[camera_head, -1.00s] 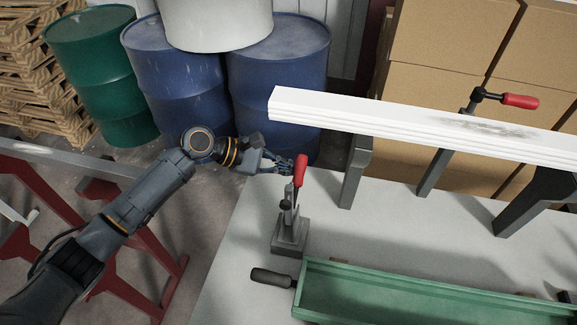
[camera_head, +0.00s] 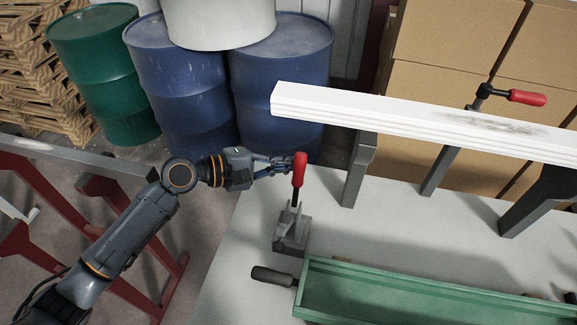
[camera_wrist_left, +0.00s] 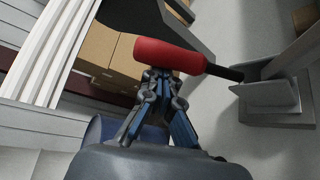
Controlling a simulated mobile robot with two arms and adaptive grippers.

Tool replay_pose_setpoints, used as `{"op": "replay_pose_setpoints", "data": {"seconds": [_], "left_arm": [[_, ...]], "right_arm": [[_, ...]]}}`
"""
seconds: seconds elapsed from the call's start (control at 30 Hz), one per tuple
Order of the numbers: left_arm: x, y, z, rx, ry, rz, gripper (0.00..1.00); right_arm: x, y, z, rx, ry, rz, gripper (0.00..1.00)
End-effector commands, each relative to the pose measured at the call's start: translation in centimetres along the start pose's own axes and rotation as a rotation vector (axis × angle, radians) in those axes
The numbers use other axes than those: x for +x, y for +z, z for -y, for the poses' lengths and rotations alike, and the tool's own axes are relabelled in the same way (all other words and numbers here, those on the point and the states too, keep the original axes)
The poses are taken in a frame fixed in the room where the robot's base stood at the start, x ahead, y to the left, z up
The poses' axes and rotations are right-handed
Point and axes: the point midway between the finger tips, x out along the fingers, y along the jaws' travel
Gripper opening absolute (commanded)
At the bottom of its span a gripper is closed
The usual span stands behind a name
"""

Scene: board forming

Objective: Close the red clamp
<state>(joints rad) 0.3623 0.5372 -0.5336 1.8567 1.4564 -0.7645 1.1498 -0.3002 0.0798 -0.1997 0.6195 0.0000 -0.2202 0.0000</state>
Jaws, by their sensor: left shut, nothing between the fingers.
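The red clamp stands on the white table, with an upright red handle (camera_head: 300,169) above a grey metal base (camera_head: 291,243). My left gripper (camera_head: 288,165) is shut and empty, with its fingertips at the left side of the red handle. In the left wrist view the red handle (camera_wrist_left: 169,56) lies across just beyond the tips of the shut left gripper (camera_wrist_left: 163,76). They seem to touch, but a small gap cannot be ruled out. The clamp base (camera_wrist_left: 272,97) shows at the right there. My right gripper is not in view.
A white beam (camera_head: 420,125) on grey supports runs behind the clamp, with another red-handled clamp (camera_head: 527,98) on it. A green trough (camera_head: 430,287) with a black handle (camera_head: 272,277) lies in front. Blue barrels (camera_head: 283,75) stand behind my left arm.

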Motion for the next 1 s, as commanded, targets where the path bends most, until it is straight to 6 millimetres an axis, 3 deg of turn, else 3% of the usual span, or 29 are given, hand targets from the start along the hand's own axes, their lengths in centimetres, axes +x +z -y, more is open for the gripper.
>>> {"op": "replay_pose_setpoints", "data": {"seconds": [0.03, 0.6, 1.0], "left_arm": [[-0.1, 0.2, 0.8, 0.036, 0.028, 0.003, 0.0], [-2.5, 3.4, 1.5, 0.407, 0.31, 0.003, 0.0], [-3.3, 4.4, 1.4, 0.506, 0.386, 0.002, 0.0]], "right_arm": [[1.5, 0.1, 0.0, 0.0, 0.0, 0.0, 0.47], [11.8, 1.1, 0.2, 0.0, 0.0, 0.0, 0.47], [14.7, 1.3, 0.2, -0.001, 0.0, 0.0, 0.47]]}}
